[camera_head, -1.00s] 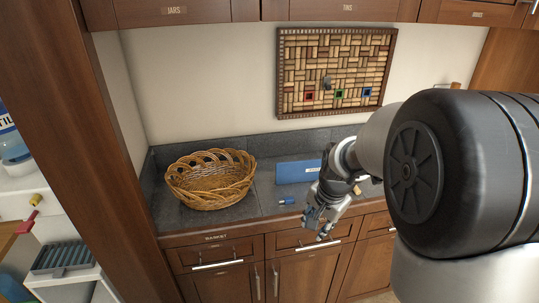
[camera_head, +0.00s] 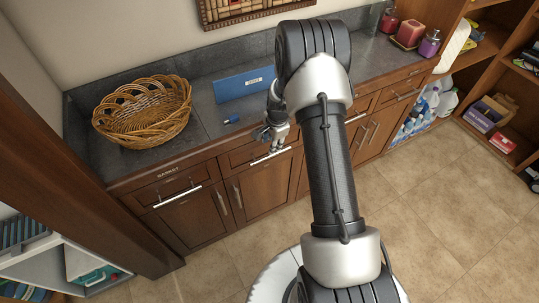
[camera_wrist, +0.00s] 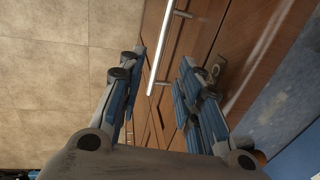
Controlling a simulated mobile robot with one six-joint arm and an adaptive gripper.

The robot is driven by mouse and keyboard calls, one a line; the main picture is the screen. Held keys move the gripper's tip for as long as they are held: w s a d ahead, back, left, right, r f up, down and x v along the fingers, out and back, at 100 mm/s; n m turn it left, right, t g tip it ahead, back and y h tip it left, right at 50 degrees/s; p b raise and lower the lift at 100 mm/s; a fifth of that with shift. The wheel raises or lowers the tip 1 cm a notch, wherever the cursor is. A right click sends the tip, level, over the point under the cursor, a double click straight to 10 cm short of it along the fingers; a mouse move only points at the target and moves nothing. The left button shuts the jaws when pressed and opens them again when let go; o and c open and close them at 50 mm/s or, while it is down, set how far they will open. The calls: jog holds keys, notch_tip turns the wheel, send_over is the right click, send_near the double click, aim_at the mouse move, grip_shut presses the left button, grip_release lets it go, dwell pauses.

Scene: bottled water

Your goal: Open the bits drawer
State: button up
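A wooden drawer (camera_head: 245,158) with a long metal bar handle (camera_head: 271,156) is under the counter, just below my gripper (camera_head: 270,135). I cannot read a label on it, so I cannot tell if it is the bits drawer. The drawer looks shut. In the wrist view, my gripper (camera_wrist: 162,68) is open with its blue-padded fingers apart and nothing between them. A bar handle (camera_wrist: 165,45) crosses ahead between the fingertips. I cannot tell if the fingers touch it. My arm hides part of the cabinets to the right.
A drawer marked BASKET (camera_head: 175,190) is to the left. On the counter are a wicker basket (camera_head: 143,112), a blue box (camera_head: 244,84) and a small blue item (camera_head: 232,119). Jars and candles (camera_head: 410,33) stand at the far right. Tiled floor (camera_head: 430,220) in front is clear.

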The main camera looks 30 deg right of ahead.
aim_at(269, 156)
jog(key=f, duration=0.3)
jog(key=w+f+b, duration=0.1)
jog(key=f, duration=0.2)
jog(key=w+f+b, duration=0.1)
jog(key=f, duration=0.2)
jog(key=shift+f, duration=0.2)
grip_shut()
dwell(0.4)
